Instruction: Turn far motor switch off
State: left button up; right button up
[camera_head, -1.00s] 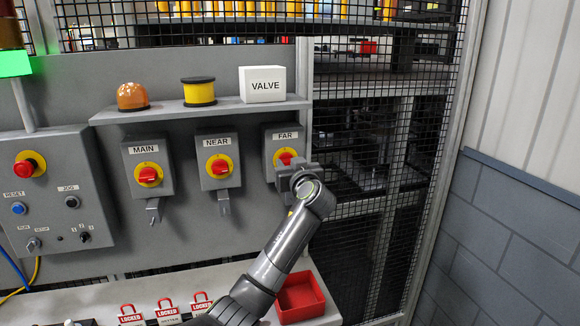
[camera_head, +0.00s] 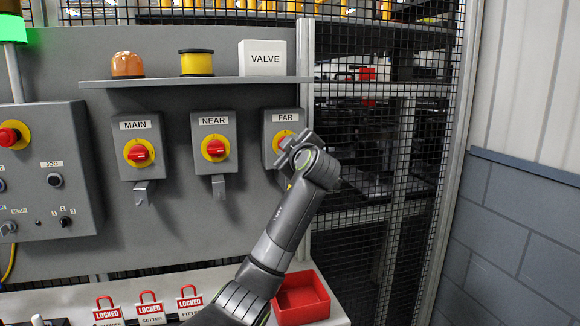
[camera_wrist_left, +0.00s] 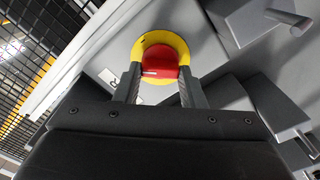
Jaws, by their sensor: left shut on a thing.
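The far motor switch (camera_head: 282,118) is a grey box labelled FAR, right of the MAIN and NEAR boxes in the head view. My left gripper (camera_head: 292,143) is in front of it and hides most of its red knob; part of the yellow plate (camera_head: 275,142) shows beside the gripper. In the left wrist view the red knob (camera_wrist_left: 160,62) sits on its round yellow plate (camera_wrist_left: 152,40). My left gripper (camera_wrist_left: 159,84) is shut on the knob, one finger on each side. My right gripper is in neither view.
The NEAR switch (camera_head: 214,150) and MAIN switch (camera_head: 137,153) stand to the left. A shelf (camera_head: 200,82) above bears an orange lamp, a yellow cylinder and a VALVE box (camera_head: 262,58). Red LOCKED padlocks (camera_head: 149,308) and a red tray (camera_head: 302,300) lie below. Mesh fencing is to the right.

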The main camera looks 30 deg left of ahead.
pick_arm(q)
jog(key=n+b, duration=0.6)
jog(key=b, duration=0.1)
jog(key=shift+f, duration=0.35)
jog(key=shift+n+b, duration=0.4)
jog(key=shift+b, duration=0.05)
jog(key=shift+r+n+b, duration=0.1)
jog(key=shift+n+b, duration=0.65)
jog(key=shift+n, duration=0.15)
jog(key=o, duration=1)
jog(key=shift+r, duration=0.1)
jog(key=shift+s, duration=0.1)
